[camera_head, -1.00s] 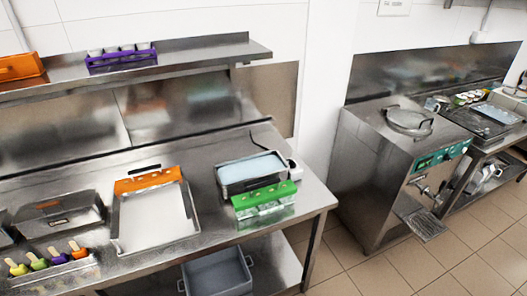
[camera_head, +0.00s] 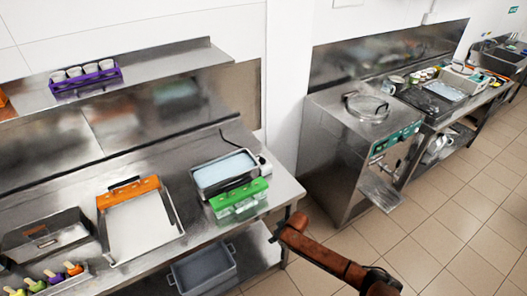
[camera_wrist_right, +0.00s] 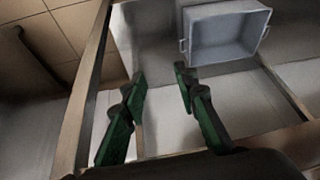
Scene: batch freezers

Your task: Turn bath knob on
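The bath (camera_head: 224,176) is a steel basin filled with pale blue liquid, near the right end of the steel table. A white control box (camera_head: 263,161) sits at its right side; its knob is too small to make out clearly. A green mold (camera_head: 240,197) stands against the bath's front. My right arm comes in from the lower right, with its end beside the table's front right corner, below and right of the bath. My right gripper (camera_wrist_right: 160,72) is open and empty in the right wrist view, facing the lower shelf. My left gripper is not in view.
A grey tub (camera_head: 203,270) stands on the lower shelf; it also shows in the right wrist view (camera_wrist_right: 224,35). An orange-ended tray (camera_head: 142,226) lies left of the bath. A steel machine (camera_head: 335,150) stands right, across a floor gap.

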